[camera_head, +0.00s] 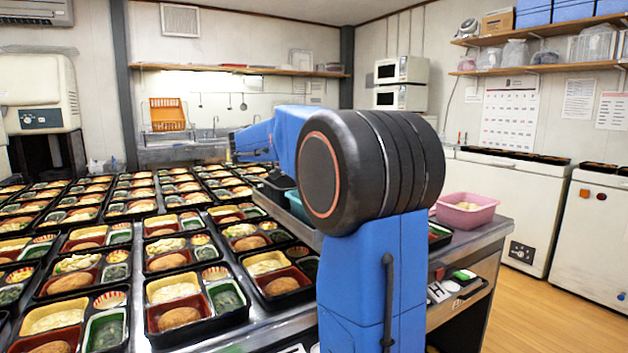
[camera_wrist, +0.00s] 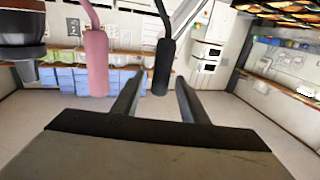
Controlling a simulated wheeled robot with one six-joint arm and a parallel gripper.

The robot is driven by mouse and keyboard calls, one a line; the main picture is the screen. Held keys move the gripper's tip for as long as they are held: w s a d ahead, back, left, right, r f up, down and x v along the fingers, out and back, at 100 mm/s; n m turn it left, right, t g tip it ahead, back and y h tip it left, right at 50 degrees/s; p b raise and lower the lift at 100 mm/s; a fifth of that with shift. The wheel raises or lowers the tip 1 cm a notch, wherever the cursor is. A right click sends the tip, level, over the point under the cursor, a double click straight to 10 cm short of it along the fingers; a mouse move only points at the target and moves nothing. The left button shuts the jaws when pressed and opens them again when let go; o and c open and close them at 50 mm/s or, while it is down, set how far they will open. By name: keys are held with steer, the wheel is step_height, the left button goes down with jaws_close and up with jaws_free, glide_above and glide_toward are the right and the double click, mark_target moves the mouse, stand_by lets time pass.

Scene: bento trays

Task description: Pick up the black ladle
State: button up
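In the wrist view, the black ladle (camera_wrist: 163,65) shows as a thick dark handle on a thin shaft that leaves the top of the picture. Its bowl is out of view. The handle's end lies between the two fingers of my gripper (camera_wrist: 160,80). The fingers are apart, with a gap seen on each side of the handle, so the gripper is open. I cannot tell how far in depth the handle is from the fingertips. In the head view, my blue arm hides this area, and I cannot make out the ladle there.
A pink-handled utensil (camera_wrist: 96,60) hangs left of the left finger in the wrist view. A dark round object (camera_wrist: 22,45) is at the upper left. In the head view, bento trays (camera_head: 183,262) fill the table, and a pink tub (camera_head: 482,203) stands at right.

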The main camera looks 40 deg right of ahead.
jaws_close()
